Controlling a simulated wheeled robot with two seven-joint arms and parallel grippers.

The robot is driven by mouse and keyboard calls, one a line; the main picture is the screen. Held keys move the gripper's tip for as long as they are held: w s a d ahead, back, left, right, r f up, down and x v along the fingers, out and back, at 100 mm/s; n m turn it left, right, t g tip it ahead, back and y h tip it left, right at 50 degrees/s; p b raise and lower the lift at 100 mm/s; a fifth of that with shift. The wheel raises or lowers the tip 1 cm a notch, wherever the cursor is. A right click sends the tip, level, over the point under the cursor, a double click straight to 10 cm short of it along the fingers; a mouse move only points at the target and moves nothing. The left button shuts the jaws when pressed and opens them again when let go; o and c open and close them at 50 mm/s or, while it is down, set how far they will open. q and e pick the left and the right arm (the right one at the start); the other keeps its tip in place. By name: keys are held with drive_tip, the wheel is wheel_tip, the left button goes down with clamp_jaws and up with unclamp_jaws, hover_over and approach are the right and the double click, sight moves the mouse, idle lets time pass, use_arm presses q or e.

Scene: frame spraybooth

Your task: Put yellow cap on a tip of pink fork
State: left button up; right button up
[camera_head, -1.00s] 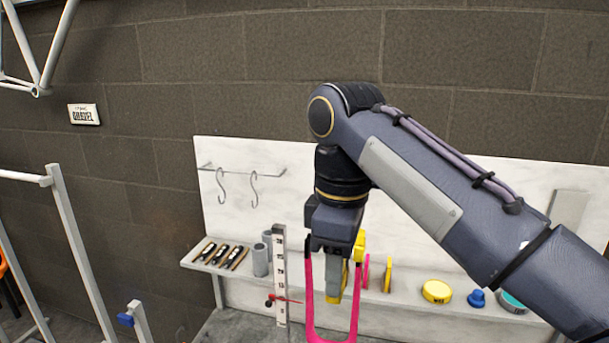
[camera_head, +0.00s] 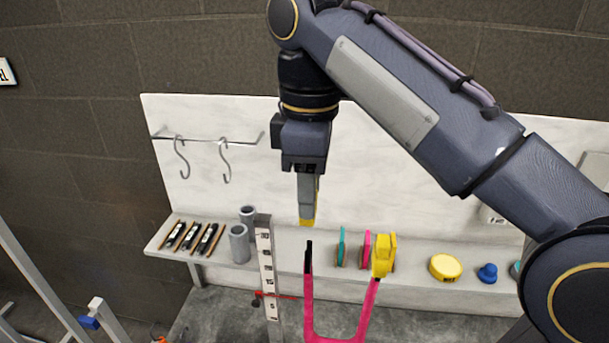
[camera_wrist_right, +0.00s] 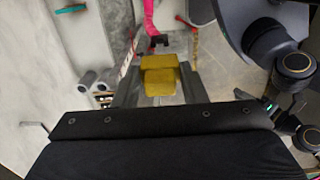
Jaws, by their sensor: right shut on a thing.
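The pink fork (camera_head: 335,338) stands upright with two prongs. Its left prong ends in a bare black tip (camera_head: 308,257). A yellow cap (camera_head: 384,255) sits at the top of its right prong. My right gripper (camera_head: 308,205) points down above the left tip and is shut on another yellow cap. Only the bottom of this held cap (camera_head: 307,223) shows below the fingers in the head view, apart from the tip. In the right wrist view the held cap (camera_wrist_right: 160,78) is between the fingers, with the black tip (camera_wrist_right: 158,42) just beyond it. My left gripper is not in view.
Behind the fork a white shelf (camera_head: 415,283) carries a teal disc, a pink disc, a yellow round tin (camera_head: 445,267), a blue knob (camera_head: 487,273) and grey cylinders (camera_head: 239,243). A ruler post (camera_head: 267,270) stands left of the fork. Hooks hang above the shelf.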

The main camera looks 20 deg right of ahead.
drive_tip(key=shift+f, duration=0.1)
drive_tip(key=shift+f+b, duration=1.65)
drive_tip(key=shift+f, duration=0.8)
drive_tip(key=shift+f+b, duration=1.05)
drive_tip(key=shift+f, duration=0.9)
drive_tip(key=o, duration=1)
